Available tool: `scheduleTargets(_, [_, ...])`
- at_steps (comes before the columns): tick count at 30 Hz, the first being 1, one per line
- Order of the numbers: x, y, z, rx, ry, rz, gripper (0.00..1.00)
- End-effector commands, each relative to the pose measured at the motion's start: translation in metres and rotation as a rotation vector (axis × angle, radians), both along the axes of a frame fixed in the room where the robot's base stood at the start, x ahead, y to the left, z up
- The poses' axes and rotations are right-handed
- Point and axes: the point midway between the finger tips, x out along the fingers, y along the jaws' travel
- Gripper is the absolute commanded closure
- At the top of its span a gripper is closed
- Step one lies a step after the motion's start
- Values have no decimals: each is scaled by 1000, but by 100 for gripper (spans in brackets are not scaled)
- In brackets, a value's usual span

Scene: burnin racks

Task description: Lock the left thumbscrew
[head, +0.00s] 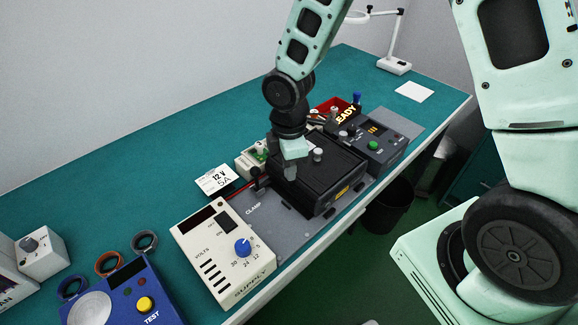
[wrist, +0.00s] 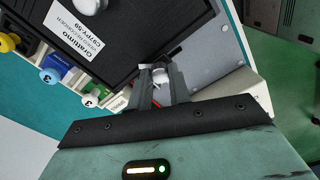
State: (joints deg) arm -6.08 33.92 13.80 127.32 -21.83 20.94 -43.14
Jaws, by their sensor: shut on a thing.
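A black box-shaped unit (head: 335,180) sits on a grey plate marked CLAMP (head: 262,222). A grey thumbscrew (head: 318,155) stands on its top and is clear of my gripper. Its labelled black face also shows in the wrist view (wrist: 120,40), with a pale knob (wrist: 90,5) at the top edge. My gripper (head: 290,172) is down at the unit's left side. In the wrist view its fingers (wrist: 160,84) are closed around a small pale grey knob, the left thumbscrew (wrist: 160,75). The fingers hide part of it, so its turn position cannot be told.
A cream supply box (head: 225,250) with a blue dial stands in front left of the unit. A dark control box (head: 375,145) with a green button stands right of it. A 12 V 5A card (head: 213,179) lies behind. The teal bench (head: 150,165) is clear at back left.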

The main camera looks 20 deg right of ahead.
Motion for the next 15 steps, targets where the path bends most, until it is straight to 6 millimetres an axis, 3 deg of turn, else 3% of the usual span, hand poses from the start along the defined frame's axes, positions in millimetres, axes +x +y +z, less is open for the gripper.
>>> scheduleTargets(15, [1,0,0,0,-3,-489,100])
